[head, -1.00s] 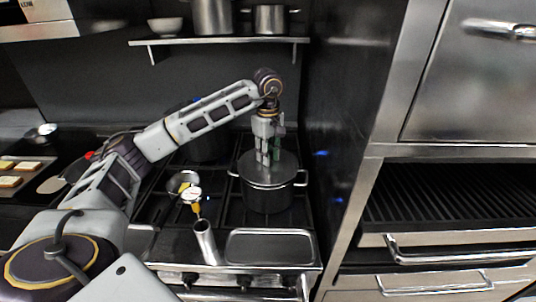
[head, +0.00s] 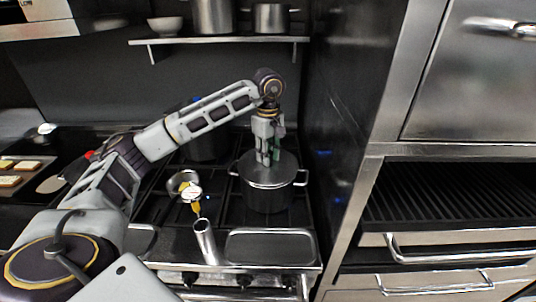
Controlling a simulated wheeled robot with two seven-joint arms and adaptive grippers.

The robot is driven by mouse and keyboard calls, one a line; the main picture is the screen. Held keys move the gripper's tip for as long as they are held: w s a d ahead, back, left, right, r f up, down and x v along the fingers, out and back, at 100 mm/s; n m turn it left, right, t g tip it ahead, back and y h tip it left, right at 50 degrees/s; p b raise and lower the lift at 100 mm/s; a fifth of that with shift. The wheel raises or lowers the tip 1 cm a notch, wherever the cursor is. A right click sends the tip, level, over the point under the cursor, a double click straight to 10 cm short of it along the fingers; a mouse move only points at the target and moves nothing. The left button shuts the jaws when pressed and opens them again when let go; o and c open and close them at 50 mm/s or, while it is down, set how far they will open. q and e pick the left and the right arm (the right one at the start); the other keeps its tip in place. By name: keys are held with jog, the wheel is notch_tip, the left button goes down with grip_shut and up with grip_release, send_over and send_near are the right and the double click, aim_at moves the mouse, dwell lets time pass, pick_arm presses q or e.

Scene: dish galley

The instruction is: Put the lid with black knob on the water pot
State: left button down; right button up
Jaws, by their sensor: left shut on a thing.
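The water pot (head: 268,195) is a dark steel pot with two side handles on the right part of the stove. The lid (head: 287,168) lies level on top of the pot and covers its opening. My left gripper (head: 268,162) points straight down over the middle of the lid, its fingers close to the lid's top. It is shut on the lid's knob, which the fingers hide. From this view I cannot tell whether the lid's rim sits fully seated. My right gripper is not in view.
A steel cylinder (head: 205,242) and a shallow tray (head: 270,246) are at the stove's front. A small pan with a dial thermometer (head: 190,191) stands left of the pot. A dark wall rises close on the right. A shelf (head: 220,40) with pots hangs above.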

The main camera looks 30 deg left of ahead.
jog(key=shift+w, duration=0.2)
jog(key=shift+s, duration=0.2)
pick_arm(q)
jog(key=shift+f, duration=0.25)
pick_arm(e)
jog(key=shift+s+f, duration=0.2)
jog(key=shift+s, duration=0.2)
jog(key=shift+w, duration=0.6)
pick_arm(q)
jog(key=shift+f, duration=0.15)
jog(key=shift+b, duration=0.3)
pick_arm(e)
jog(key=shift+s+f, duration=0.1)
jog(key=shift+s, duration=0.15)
pick_arm(q)
jog(key=c, duration=1.1)
grip_release()
